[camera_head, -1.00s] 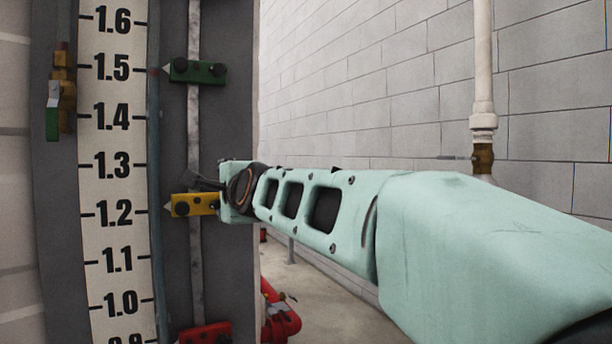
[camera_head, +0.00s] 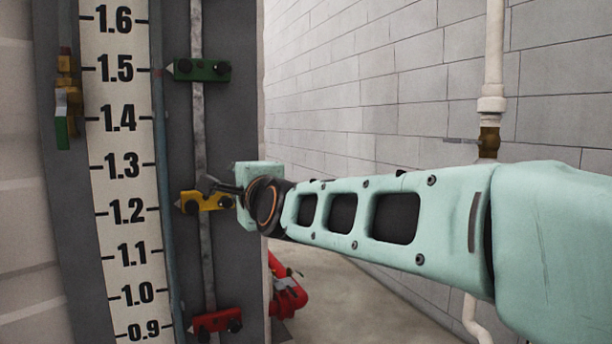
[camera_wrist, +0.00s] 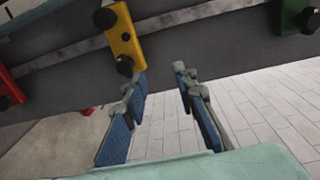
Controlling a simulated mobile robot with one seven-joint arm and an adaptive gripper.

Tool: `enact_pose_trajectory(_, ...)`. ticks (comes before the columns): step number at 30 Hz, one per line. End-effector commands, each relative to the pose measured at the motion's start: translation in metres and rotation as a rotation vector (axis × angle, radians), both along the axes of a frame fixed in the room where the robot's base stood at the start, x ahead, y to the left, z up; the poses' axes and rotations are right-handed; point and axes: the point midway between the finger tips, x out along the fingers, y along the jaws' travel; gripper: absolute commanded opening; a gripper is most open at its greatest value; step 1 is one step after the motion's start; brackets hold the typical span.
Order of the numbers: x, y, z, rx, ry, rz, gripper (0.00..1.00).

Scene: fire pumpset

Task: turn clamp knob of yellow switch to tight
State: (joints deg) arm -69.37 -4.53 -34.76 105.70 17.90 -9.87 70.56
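The yellow switch (camera_head: 190,203) sits on the vertical rail beside the scale, near the 1.2 mark. In the wrist view, the yellow switch (camera_wrist: 124,35) is at the upper left, with one black knob (camera_wrist: 104,18) near its top and another black knob (camera_wrist: 125,66) at its lower end. My gripper (camera_wrist: 160,74) is open and empty. Its left fingertip is close by the lower knob; I cannot tell whether they touch. The right finger stands apart over the grey panel. In the head view my gripper (camera_head: 216,186) overlaps the switch's upper right part and partly hides it.
A green switch (camera_head: 200,70) is above and a red switch (camera_head: 217,321) below on the same rail. The numbered scale (camera_head: 125,190) is left of it, with a brass valve (camera_head: 66,95) beyond. Red piping (camera_head: 289,298) stands low behind. A white pipe (camera_head: 494,50) runs down the right wall.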

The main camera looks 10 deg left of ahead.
Motion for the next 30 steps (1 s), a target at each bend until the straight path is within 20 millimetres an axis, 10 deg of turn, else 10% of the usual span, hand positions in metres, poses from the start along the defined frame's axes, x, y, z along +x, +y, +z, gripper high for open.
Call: enact_pose_trajectory(30, -0.045, -0.028, -0.001, -0.002, 0.0, -0.001, 0.26)
